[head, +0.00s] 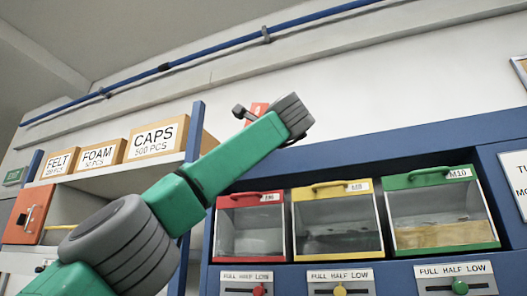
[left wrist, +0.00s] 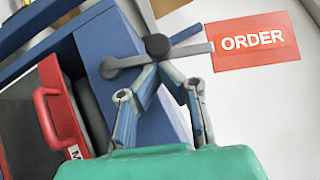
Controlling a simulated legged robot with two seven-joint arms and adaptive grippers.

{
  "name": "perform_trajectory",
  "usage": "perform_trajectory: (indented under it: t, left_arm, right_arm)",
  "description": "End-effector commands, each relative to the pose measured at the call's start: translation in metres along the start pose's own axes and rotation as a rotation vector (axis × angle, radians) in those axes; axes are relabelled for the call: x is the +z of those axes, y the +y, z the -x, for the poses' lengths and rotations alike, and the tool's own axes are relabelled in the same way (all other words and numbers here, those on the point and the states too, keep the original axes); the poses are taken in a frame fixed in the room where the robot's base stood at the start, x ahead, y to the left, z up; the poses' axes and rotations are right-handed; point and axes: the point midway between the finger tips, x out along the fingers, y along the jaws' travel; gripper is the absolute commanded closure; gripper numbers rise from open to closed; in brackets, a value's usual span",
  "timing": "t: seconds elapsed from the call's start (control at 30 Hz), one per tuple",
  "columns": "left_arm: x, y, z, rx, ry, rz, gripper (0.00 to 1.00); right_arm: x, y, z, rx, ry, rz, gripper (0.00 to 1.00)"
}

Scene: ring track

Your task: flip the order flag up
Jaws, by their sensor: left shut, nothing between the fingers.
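The red order flag (left wrist: 253,42) with white ORDER lettering is at the upper right of the left wrist view. A grey bar joins it to a dark round pivot (left wrist: 157,45), with another bar reaching left. My left gripper (left wrist: 158,68) is shut and empty, its fingertips just below the pivot in that picture; I cannot tell whether they touch the bars. In the head view the flag (head: 259,106) shows as a red patch behind my arm near the rack's top left corner. My left gripper is hidden there behind my arm. My right gripper is in neither view.
The blue rack holds a red bin (head: 250,243), a yellow bin (head: 338,241) and a green bin (head: 442,232). Labelled sliders sit below. Cardboard boxes (head: 155,138) stand on the left shelf. Clear wall lies above the rack.

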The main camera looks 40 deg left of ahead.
Motion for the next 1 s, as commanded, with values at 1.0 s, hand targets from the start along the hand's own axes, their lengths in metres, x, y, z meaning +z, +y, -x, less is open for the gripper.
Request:
perform_trajectory:
  t: [1.0]
  left_arm:
    - [0.020,-0.008,-0.015,0.042,-0.002,0.044,1.00]
  right_arm:
    - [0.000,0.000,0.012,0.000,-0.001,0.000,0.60]
